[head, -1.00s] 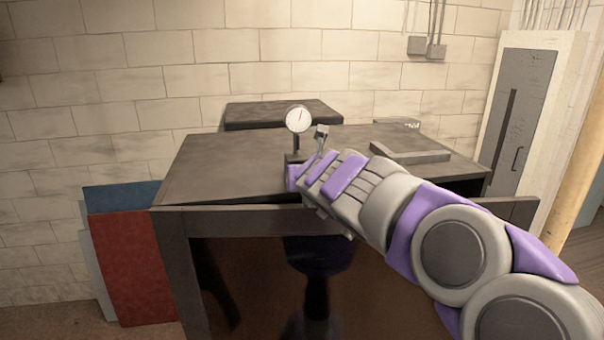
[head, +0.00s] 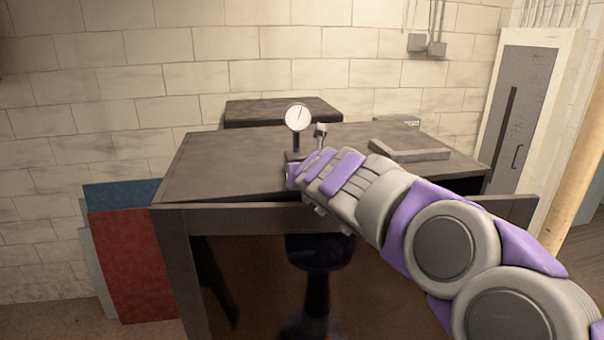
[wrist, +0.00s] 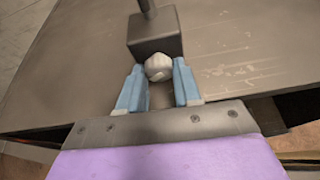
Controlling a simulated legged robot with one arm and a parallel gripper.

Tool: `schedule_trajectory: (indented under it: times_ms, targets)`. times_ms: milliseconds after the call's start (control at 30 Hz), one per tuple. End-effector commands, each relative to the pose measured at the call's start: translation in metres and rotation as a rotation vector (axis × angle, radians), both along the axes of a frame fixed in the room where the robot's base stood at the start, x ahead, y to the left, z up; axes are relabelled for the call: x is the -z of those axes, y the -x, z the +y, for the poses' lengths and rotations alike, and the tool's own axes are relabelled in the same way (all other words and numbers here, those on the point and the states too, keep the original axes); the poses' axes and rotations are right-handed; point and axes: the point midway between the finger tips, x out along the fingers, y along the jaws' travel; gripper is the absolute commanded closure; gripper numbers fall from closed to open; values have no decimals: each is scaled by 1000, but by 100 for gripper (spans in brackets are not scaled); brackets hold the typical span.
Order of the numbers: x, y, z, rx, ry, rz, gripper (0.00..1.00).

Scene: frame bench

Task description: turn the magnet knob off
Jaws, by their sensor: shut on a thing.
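The magnet base (wrist: 155,37) is a dark block standing on the bench top, with a post rising from it. Its light grey knob (wrist: 158,68) faces my gripper in the wrist view. My gripper (wrist: 159,80) has its blue fingers on either side of the knob and is shut on it. In the head view the dial gauge (head: 298,117), with a white round face, stands on the base (head: 293,157). My gripper (head: 291,175) is at the base's near side there, and my arm hides the knob.
The dark bench (head: 225,165) has free top at the left. A grey L-shaped square (head: 410,151) lies at the right, and a dark slab (head: 255,112) is at the back. Red (head: 130,265) and blue (head: 120,193) panels lean at the bench's left.

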Motion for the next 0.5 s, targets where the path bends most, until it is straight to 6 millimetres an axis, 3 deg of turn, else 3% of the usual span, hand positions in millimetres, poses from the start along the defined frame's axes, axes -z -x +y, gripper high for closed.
schedule_trajectory:
  times_ms: [500]
  targets:
    - [0, 1, 3, -2, 248, -68, 97]
